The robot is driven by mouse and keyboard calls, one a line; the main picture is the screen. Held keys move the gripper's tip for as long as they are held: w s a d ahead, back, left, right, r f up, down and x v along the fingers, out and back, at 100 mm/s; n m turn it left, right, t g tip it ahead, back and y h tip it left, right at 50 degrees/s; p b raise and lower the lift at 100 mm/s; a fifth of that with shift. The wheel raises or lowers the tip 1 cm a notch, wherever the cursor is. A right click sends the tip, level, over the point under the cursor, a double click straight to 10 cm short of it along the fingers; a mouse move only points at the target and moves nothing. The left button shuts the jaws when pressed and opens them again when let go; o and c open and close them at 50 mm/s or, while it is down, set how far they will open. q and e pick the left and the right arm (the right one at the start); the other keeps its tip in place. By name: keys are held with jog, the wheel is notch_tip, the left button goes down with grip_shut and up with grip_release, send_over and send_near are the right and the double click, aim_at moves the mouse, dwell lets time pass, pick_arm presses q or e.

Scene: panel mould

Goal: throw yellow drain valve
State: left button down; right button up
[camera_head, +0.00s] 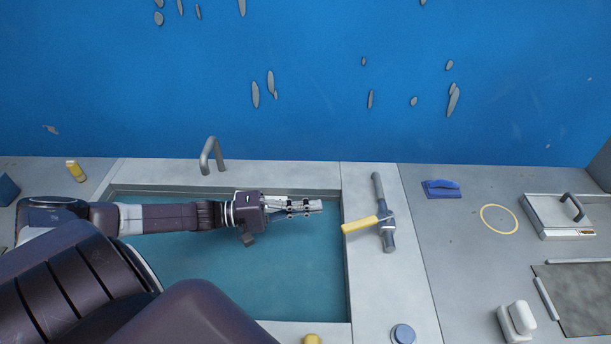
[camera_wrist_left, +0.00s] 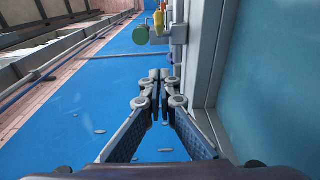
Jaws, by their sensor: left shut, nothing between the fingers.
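The yellow drain valve lever (camera_head: 362,225) sits across a grey pipe fitting (camera_head: 377,190) on the pale ledge right of the basin in the head view. Its free end points left toward the basin. My left gripper (camera_head: 320,206) is shut and empty over the basin's right side, a little left of the lever and apart from it. In the left wrist view, its closed fingertips (camera_wrist_left: 160,75) point toward a grey fitting (camera_wrist_left: 179,34) with a yellow part (camera_wrist_left: 158,20) beyond. My right gripper is not in view.
A water-filled basin (camera_head: 270,275) lies under my left arm, with a grey spout (camera_head: 211,155) behind it. Right of the valve lie a blue block (camera_head: 441,189), a yellow ring (camera_head: 499,219) and a lidded box (camera_head: 556,216). A blue wall (camera_head: 320,80) stands behind.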

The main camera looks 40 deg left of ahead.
aim_at(368, 221)
pick_arm(q)
jog(key=w+d+p, duration=0.2)
jog(key=d, duration=0.5)
jog(key=shift+d+p, duration=0.15)
jog(key=shift+p, duration=0.2)
jog(key=shift+s+d, duration=0.1)
jog(key=shift+d, duration=0.05)
jog(key=shift+s+d+n+t+y+p, duration=0.15)
jog(key=shift+s+n+t+y+p, duration=0.05)
jog(key=shift+n+t+y+p, duration=0.25)
